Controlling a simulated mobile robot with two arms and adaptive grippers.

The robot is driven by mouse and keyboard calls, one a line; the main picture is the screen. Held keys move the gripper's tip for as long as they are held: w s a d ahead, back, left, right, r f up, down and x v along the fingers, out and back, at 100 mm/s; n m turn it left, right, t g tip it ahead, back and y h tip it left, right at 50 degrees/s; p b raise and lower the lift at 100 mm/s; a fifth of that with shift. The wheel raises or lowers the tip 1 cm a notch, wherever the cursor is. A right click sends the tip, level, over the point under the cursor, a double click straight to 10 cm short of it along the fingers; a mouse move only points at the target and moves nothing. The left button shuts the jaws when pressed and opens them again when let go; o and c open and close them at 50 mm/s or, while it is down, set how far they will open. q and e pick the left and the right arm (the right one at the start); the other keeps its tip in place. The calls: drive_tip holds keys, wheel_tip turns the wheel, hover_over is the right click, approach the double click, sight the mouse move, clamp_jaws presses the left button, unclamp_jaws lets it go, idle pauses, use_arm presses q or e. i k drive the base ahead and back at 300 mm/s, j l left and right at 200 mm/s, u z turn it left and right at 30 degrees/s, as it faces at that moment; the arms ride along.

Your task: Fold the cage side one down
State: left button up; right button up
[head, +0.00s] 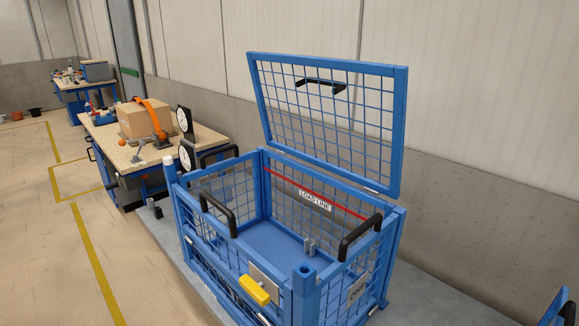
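A blue wire-mesh cage (302,285) stands in the middle, open at the top. Its right side panel, cage side one (373,270), carries a plate reading ONE (358,288). That panel looks upright, with a black handle (360,238) on its top edge. The front panel has another black handle (218,213) and a yellow latch or grip (254,290) lower down. A mesh panel (325,120) stands raised above the back of the cage, with its own black handle (320,84). Neither gripper is in view.
A workbench (210,140) with a cardboard box (138,118) and two dials stands behind the cage at left. A farther bench (85,84) is beyond it. A wall (480,190) runs behind the cage. Floor with yellow lines (95,262) is open at left.

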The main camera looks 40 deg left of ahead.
sight(388, 227)
drive_tip(key=j+z, duration=0.15)
drive_tip(key=j, duration=0.45)
drive_tip(key=k+j+z, duration=0.15)
drive_tip(key=j, duration=0.5)
drive_tip(key=j+z, duration=0.15)
drive_tip(key=j, duration=0.45)
drive_tip(key=k, duration=0.05)
